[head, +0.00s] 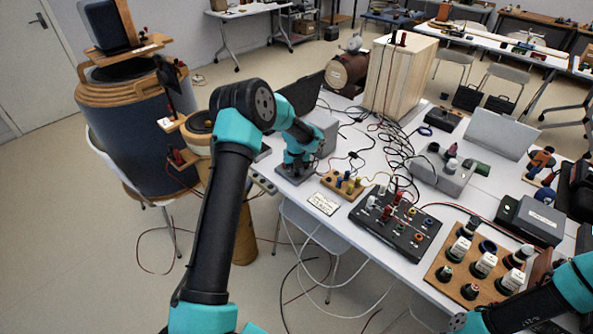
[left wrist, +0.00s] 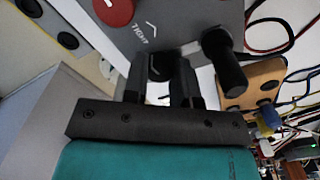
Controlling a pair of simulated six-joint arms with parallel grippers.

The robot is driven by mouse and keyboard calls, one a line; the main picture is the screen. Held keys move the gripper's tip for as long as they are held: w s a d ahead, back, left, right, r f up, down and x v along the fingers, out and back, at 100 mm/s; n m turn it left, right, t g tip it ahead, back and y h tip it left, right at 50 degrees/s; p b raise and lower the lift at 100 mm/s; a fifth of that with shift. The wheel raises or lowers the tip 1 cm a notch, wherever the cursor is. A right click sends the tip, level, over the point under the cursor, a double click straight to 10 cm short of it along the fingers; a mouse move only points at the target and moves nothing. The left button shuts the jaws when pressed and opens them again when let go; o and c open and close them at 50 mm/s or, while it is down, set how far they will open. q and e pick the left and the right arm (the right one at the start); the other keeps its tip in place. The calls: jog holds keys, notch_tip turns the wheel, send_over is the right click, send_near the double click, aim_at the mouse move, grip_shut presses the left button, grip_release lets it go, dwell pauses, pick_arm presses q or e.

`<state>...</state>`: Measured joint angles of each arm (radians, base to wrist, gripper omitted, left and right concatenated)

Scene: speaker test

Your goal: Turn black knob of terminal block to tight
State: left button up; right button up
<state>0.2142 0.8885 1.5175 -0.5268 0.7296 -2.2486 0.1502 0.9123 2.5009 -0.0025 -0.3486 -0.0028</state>
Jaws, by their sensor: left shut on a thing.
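The terminal block is a grey panel (left wrist: 185,18) in the left wrist view, with a red knob (left wrist: 113,8) and the printed word TIGHT. In the head view its grey base (head: 292,173) lies below my left gripper (head: 297,163). In the left wrist view the fingers of my left gripper (left wrist: 160,85) are closed around a black knob (left wrist: 162,66) beside the label; the fingers hide part of it. A second black cylinder (left wrist: 226,62) sticks out to the right, apart from the fingers. My right arm's links show at the lower right; its gripper is out of view.
A wooden block with coloured posts (head: 343,184) stands just right of the terminal block. A grey box (head: 322,130) stands behind. A black panel with sockets (head: 397,224), a wooden board of lamps (head: 470,270) and loose cables crowd the table to the right.

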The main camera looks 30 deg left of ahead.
aim_at(296, 171)
pick_arm(q)
jog(key=shift+m, duration=0.9)
jog(key=o, duration=0.9)
jog(key=shift+r, duration=0.15)
notch_tip(296, 171, up, 17)
jog(key=shift+r, duration=0.1)
dwell(0.3)
